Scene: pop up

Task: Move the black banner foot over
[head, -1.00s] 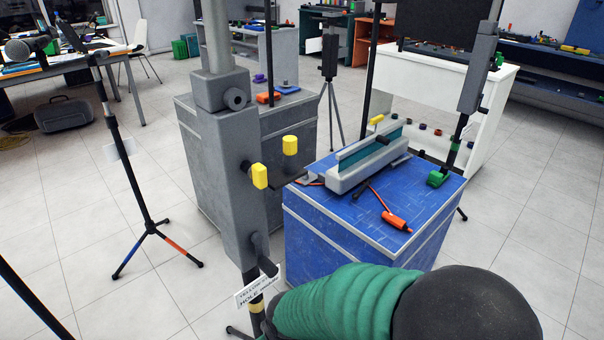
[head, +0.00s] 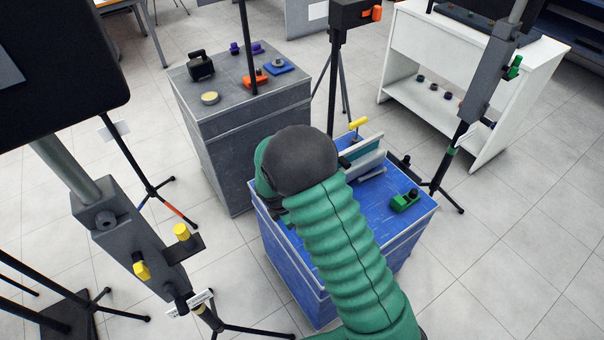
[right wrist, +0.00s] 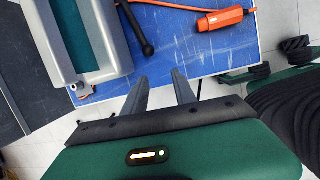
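A grey banner base with a teal strip lies on the blue bench; its end shows in the head view (head: 367,160) and its side fills the upper left of the right wrist view (right wrist: 85,40). A slim black rod with a rounded knob, apparently the black banner foot (right wrist: 136,28), lies beside the base in the right wrist view. My arm hides it in the head view. My right gripper (right wrist: 160,78) is open and empty, its fingers pointing at the bench below the black foot and apart from it. My left gripper is not in view.
An orange-handled piece (right wrist: 220,18) lies right of the black foot. A green clamp (head: 405,200) sits on the blue bench (head: 400,225). A grey cabinet (head: 240,130) holds small coloured parts. A stand with yellow knobs (head: 140,235) is at left.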

